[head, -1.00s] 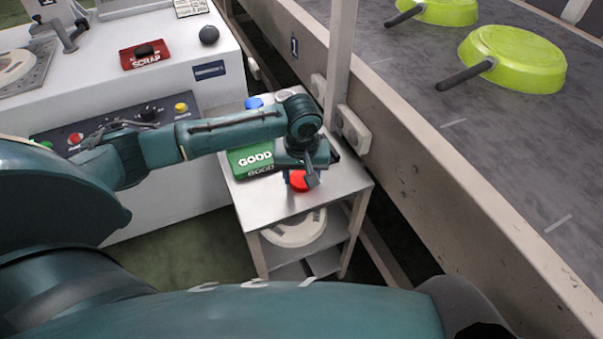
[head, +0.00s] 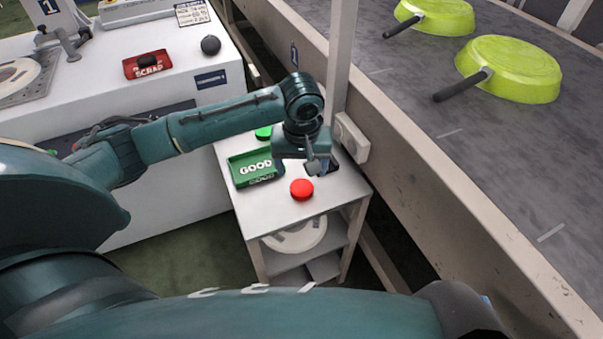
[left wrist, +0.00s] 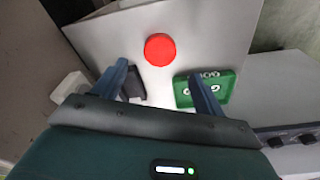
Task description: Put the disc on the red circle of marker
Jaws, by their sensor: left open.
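A thick red disc (head: 301,189) lies on the small metal table (head: 285,208), near its front. It also shows in the left wrist view (left wrist: 160,49), with bare tabletop around it. My left gripper (head: 316,170) is above the table, just behind and right of the red disc. It is open and empty, and its two fingers show apart in the left wrist view (left wrist: 158,72). I cannot make out a separate marker or a red circle under the disc. My right gripper is not in view.
A green GOOD tray (head: 240,182) sits left of the red disc. A small green round piece (head: 263,133) shows behind it, partly under my arm. A dark block (left wrist: 132,82) is near a finger. A post (head: 341,60) and the conveyor edge (head: 420,165) stand close on the right.

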